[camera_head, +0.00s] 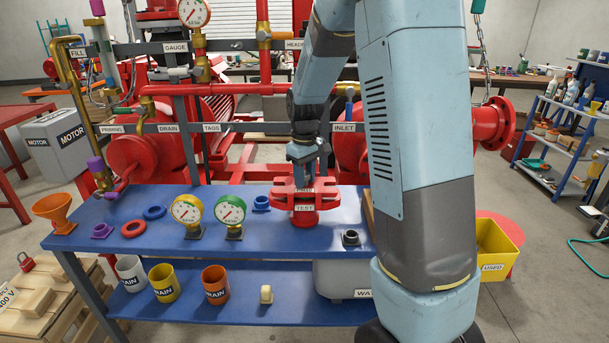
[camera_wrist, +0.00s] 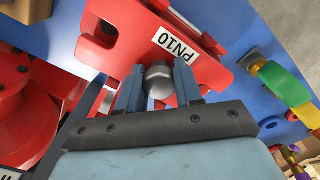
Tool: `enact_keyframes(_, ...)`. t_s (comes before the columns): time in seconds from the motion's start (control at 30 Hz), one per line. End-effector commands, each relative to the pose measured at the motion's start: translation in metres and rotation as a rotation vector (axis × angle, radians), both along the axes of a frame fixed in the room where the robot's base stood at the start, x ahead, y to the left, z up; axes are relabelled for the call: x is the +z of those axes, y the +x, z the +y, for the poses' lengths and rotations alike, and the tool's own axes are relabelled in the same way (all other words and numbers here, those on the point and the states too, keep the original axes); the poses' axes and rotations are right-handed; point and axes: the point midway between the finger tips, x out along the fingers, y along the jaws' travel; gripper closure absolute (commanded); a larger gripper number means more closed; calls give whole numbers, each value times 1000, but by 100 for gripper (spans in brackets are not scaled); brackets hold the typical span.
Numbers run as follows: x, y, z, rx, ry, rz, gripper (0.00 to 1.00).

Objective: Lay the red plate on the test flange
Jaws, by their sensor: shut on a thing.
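The red plate (camera_head: 326,193) is in the middle of the head view, over the blue bench. In the wrist view the plate (camera_wrist: 125,48) bears a white PN10 label and a silver knob (camera_wrist: 159,80). My gripper (camera_head: 306,172) points down from above, and its two fingers (camera_wrist: 159,88) are shut on the knob. The red test flange (camera_head: 304,217), marked TEST, shows directly below the plate; the plate hides most of it. I cannot tell whether the plate touches the flange or hangs just above it.
The blue bench (camera_head: 271,229) also carries a yellow gauge (camera_head: 187,210), a green gauge (camera_head: 230,210), a blue ring (camera_head: 154,212) and a red ring (camera_head: 133,229). An orange funnel (camera_head: 58,212) stands at its left end. Red pipework rises behind the bench.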

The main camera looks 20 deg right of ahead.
Motion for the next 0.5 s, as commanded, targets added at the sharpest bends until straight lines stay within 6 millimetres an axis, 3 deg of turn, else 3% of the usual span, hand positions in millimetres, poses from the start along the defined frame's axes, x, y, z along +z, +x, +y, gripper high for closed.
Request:
enact_keyframes(0.17, 1, 0, 0, 0, 0, -1, 100)
enact_keyframes(0.2, 1, 0, 0, 0, 0, -1, 64)
enact_keyframes(0.5, 0, 0, 0, 0, 0, 0, 35)
